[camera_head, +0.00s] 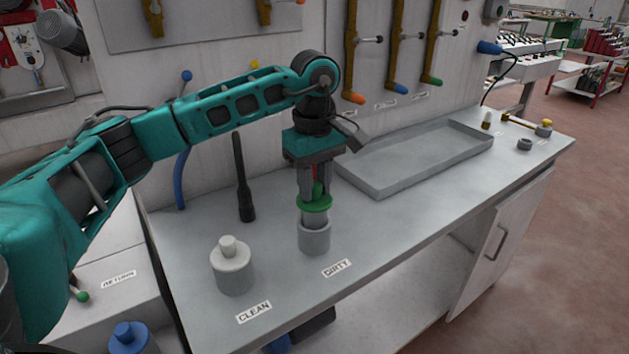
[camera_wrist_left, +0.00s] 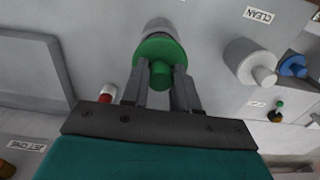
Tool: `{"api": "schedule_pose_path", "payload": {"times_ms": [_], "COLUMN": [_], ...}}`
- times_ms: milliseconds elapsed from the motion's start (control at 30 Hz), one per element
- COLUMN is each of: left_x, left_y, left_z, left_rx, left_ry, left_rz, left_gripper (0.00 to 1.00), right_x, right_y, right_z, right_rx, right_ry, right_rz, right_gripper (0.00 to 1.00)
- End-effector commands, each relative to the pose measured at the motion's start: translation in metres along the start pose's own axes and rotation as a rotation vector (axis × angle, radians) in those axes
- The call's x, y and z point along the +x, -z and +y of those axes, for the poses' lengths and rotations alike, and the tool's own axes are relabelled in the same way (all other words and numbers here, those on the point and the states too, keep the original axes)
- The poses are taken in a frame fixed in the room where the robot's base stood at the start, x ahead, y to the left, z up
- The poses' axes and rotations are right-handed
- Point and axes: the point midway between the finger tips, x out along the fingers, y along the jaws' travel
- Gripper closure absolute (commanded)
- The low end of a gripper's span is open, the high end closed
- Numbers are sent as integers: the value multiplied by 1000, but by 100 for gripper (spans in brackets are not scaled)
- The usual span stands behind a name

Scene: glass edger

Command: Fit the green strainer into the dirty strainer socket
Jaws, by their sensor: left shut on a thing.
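The green strainer (camera_head: 314,204) has a green flange and knob above a grey cylinder, and it stands upright over the dirty strainer socket (camera_head: 314,238), a grey cup behind the DIRTY label (camera_head: 337,267). The strainer's grey lower part shows between the flange and the socket rim; how deep it sits inside I cannot tell. My left gripper (camera_head: 316,187) points down and is shut on the green knob. In the left wrist view the green strainer (camera_wrist_left: 158,60) lies between the two fingers, with the socket partly hidden behind it. My right gripper is not in view.
A grey capped cylinder (camera_head: 232,266) stands behind the CLEAN label (camera_head: 254,312), left of the dirty socket. A black rod (camera_head: 242,180) stands behind it. A shallow grey tray (camera_head: 420,160) lies at the back right. The front-right bench top is clear.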

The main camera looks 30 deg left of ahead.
Motion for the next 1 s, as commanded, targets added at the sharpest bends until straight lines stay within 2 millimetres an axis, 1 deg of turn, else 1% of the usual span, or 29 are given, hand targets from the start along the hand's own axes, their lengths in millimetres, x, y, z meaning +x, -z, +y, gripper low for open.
{"api": "schedule_pose_path", "payload": {"times_ms": [1000], "left_x": [26], "left_y": [0], "left_z": [0], "left_rx": [0], "left_ry": [-1], "left_rz": [1], "left_gripper": [100], "right_x": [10], "right_y": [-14], "right_z": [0], "right_rx": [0], "right_ry": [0], "right_rz": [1], "right_gripper": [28]}}
